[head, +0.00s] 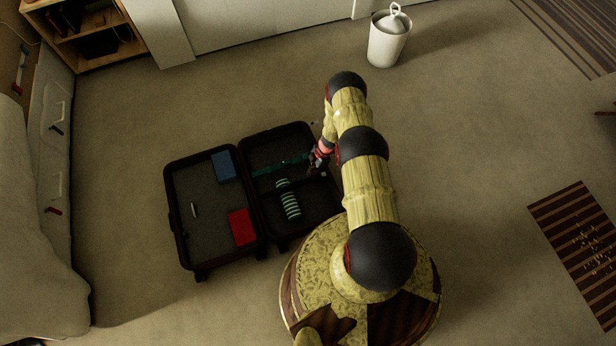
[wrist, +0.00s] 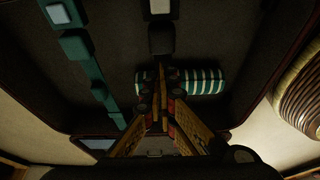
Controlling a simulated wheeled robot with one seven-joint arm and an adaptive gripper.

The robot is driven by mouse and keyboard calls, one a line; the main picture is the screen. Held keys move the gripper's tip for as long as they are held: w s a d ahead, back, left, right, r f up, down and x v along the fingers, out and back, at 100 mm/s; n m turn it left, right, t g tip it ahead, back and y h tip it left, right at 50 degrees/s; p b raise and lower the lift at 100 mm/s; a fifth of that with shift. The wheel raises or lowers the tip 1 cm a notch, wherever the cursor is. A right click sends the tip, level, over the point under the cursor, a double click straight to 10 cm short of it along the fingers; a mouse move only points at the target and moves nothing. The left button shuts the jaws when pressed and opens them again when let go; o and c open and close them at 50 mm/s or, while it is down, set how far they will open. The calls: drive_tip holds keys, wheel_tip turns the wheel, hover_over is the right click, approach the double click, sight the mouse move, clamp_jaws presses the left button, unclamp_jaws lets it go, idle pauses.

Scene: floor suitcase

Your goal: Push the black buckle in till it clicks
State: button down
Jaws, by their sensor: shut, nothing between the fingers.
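The open suitcase (head: 212,262) lies on the floor in the head view. In the wrist view a black buckle block (wrist: 161,41) sits near the top middle. A dark piece with a pale square face (wrist: 160,8) is beyond it, with a visible gap between them. My gripper (wrist: 161,68) is shut and empty, its tips just below the black block in the picture; I cannot tell whether they touch it. In the head view my gripper (head: 314,165) is over the right half of the suitcase, and the buckle is too small to make out.
A teal strap (wrist: 97,82) with a teal block (wrist: 75,44) runs left of my gripper. A striped roll (wrist: 205,82) lies close on the right. The suitcase's left half holds a blue item (head: 223,167) and a red item (head: 242,227). A white bin (head: 385,48) stands farther off.

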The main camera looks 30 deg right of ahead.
sight(315, 177)
drive_tip(key=v, duration=0.7)
drive_tip(key=shift+r, duration=0.2)
drive_tip(key=shift+s+a, duration=0.1)
drive_tip(key=shift+a, duration=0.05)
